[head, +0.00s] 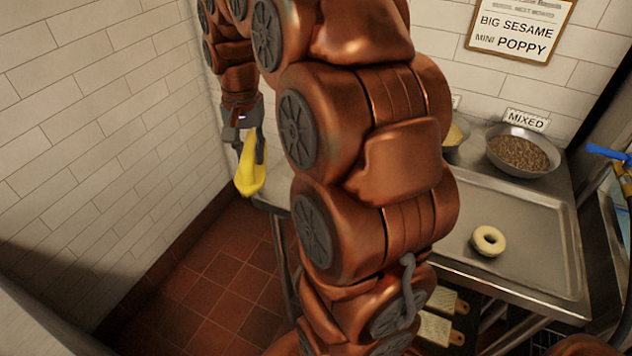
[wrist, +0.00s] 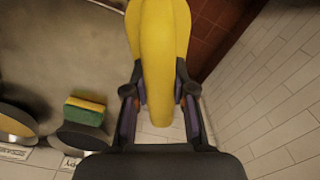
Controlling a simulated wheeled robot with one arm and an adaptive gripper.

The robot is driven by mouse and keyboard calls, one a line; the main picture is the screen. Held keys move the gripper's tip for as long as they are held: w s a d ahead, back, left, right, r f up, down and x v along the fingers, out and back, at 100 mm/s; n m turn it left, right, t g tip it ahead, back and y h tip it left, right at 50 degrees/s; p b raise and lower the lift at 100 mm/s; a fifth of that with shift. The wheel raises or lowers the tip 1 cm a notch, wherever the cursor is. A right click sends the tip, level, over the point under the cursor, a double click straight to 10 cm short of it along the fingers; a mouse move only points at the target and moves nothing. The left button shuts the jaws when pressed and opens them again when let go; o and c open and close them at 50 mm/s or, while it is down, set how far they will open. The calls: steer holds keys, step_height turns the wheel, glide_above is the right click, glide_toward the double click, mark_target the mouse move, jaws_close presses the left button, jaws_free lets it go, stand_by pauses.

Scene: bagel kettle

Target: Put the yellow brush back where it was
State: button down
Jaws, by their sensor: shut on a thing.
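The yellow brush (head: 248,168) hangs from my gripper (head: 250,135) in the head view, beside the left tiled wall and at the left end of the metal table (head: 272,199). In the wrist view the brush (wrist: 159,60) runs up the middle of the picture, between the two fingers of my gripper (wrist: 160,100). The gripper is shut on it. I cannot see bristles clearly in either view.
A bowl of mixed seeds (head: 521,152) stands at the table's back, and a bagel (head: 488,241) lies on the tray (head: 545,262). The tiled wall (head: 110,110) is close on the left. My arm hides the table's middle.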

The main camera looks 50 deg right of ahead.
steer(key=s+d+f+m+b, duration=0.1)
steer(key=s+d+m, duration=0.2)
steer(key=s+m, duration=1.15)
steer(key=shift+w+d+f+n+p, duration=0.8)
steer(key=shift+w+d, duration=0.55)
steer(key=shift+d, duration=0.35)
steer(key=shift+w+d+f+n+p, duration=0.65)
steer(key=shift+w+d+f, duration=0.5)
steer(key=shift+d, duration=0.6)
steer(key=shift+w+d+f+n+p, duration=0.6)
steer(key=shift+w+d+f+n, duration=0.25)
steer(key=shift+w+d, duration=0.75)
steer(key=shift+s+d+f, duration=0.1)
steer(key=c, duration=1)
jaws_free()
steer(key=shift+o, duration=0.2)
step_height(320, 180, up, 12)
steer(key=b, duration=0.2)
steer(key=shift+r, duration=0.25)
